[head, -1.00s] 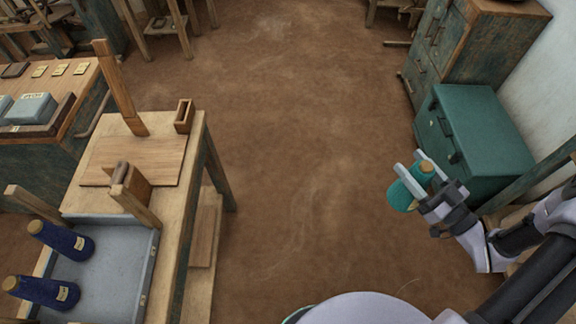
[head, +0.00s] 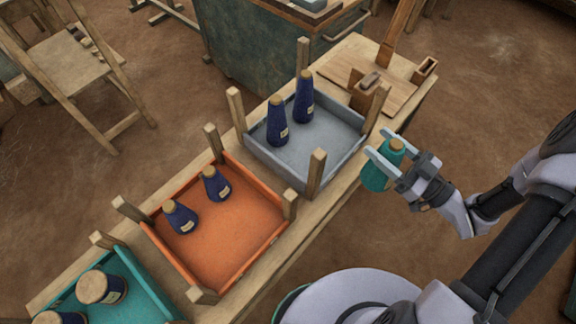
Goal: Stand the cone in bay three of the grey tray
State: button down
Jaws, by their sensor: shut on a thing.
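My gripper (head: 376,143) is shut on a teal cone (head: 380,172) with a tan top, and holds it roughly upright. In the picture it is just right of the grey tray (head: 322,148), apart from it. The grey tray stands on a long wooden bench with wooden posts at its corners. Two dark blue cones with pale labels stand in its left and back part, a nearer one (head: 278,124) and a farther one (head: 304,98). The front and right of its floor is bare. I see no dividers or bay numbers in it.
An orange tray (head: 240,232) with two blue cones and a teal tray (head: 142,290) with large-topped cones stand further left on the bench. Corner posts rise around the trays. A wooden board (head: 385,88) with small wooden boxes lies beyond the grey tray.

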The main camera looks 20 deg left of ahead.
jog(key=a+f+n+g+b, duration=0.1)
jog(key=a+f+b, duration=0.1)
jog(key=a, duration=0.7)
jog(key=w+a+f+n+g+y+b, duration=0.1)
jog(key=a+b, duration=0.4)
jog(key=a, duration=0.5)
jog(key=shift+a+f+g, duration=0.2)
jog(key=shift+f+g, duration=0.5)
jog(key=c, duration=0.6)
grip_release()
jog(key=shift+f, duration=0.1)
jog(key=shift+o, duration=0.2)
